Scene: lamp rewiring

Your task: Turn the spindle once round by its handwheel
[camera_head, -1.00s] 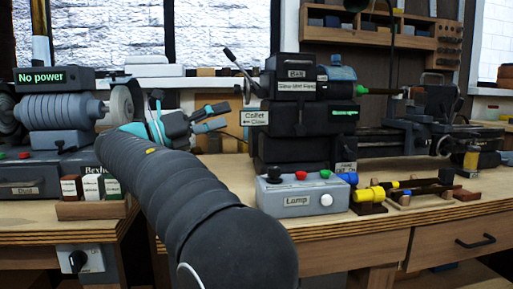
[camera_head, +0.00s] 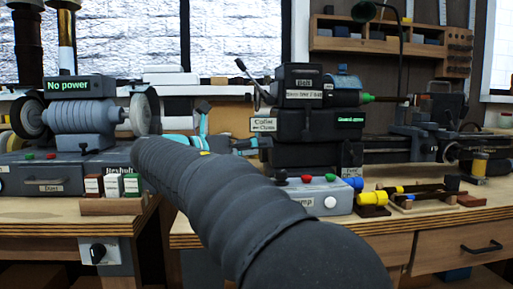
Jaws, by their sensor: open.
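The lathe's dark stacked headstock (camera_head: 310,122) stands on the bench right of centre, with a "Collet Close" label (camera_head: 263,125) on its left side. A lever with a round knob (camera_head: 250,82) rises at its upper left. I cannot make out the handwheel or the spindle's left end; my arm and gripper cover part of that side.
A grey lamp box (camera_head: 318,194) with coloured buttons stands in front of the headstock. Yellow and dark tools (camera_head: 400,194) lie to its right. A bench grinder (camera_head: 85,120) with a "No power" display (camera_head: 67,86) stands at left, with small labelled boxes (camera_head: 112,185) before it.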

